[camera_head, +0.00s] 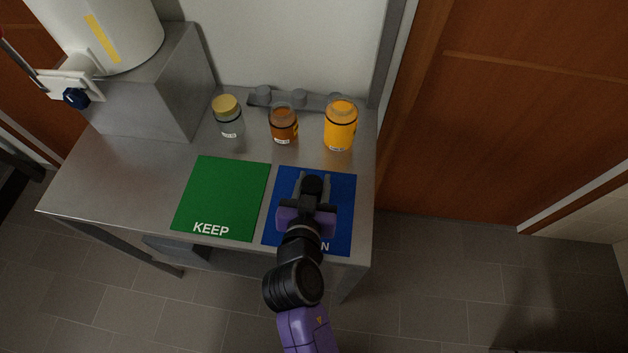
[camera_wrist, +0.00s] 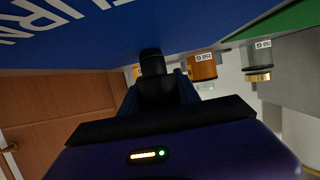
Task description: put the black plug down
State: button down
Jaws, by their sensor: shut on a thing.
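The black plug (camera_head: 312,184) is between the fingers of my gripper (camera_head: 312,190), over the blue mat (camera_head: 344,187) at the right of the metal table. In the wrist view the black plug (camera_wrist: 152,64) stands between the dark fingers, with the blue mat (camera_wrist: 100,35) along the top of the picture. My gripper is shut on the plug. My arm and gripper hide part of the mat and its white lettering. I cannot tell whether the plug touches the mat.
A green KEEP mat (camera_head: 222,195) lies left of the blue one. Behind stand a clear jar with a yellow lid (camera_head: 228,115), a brown jar (camera_head: 284,125) and an orange jar (camera_head: 340,125). A grey rack (camera_head: 270,100) is behind them. A metal box (camera_head: 160,90) stands left.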

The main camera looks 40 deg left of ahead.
jog(key=shift+f, duration=0.2)
jog(key=c, duration=0.9)
grip_release()
jog(key=shift+r, duration=0.1)
jog(key=shift+r, duration=0.1)
jog(key=b+v, duration=0.1)
jog(key=v, duration=1.1)
jog(key=shift+b, duration=0.4)
